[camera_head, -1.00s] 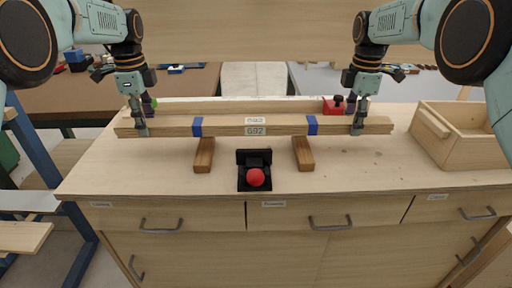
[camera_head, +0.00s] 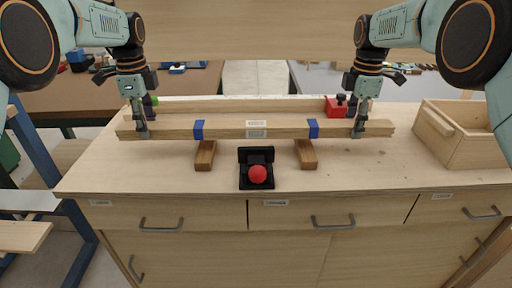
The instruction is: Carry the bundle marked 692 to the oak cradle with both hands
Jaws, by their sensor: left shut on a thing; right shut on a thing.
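The bundle marked 692 (camera_head: 285,127) is a long set of pale wood strips with two blue bands and a white label in its middle. It lies level across the view, above or on the oak cradle, two brown wooden blocks: the left block (camera_head: 205,156) and the right block (camera_head: 306,154). Whether it touches them I cannot tell. My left gripper (camera_head: 142,133) is shut on the bundle near its left end. My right gripper (camera_head: 357,131) is shut on it near its right end.
A black holder with a red ball (camera_head: 257,174) stands in front, between the blocks. A red box (camera_head: 337,107) is behind the bundle at right. An open wooden crate (camera_head: 455,150) stands at the bench's right end.

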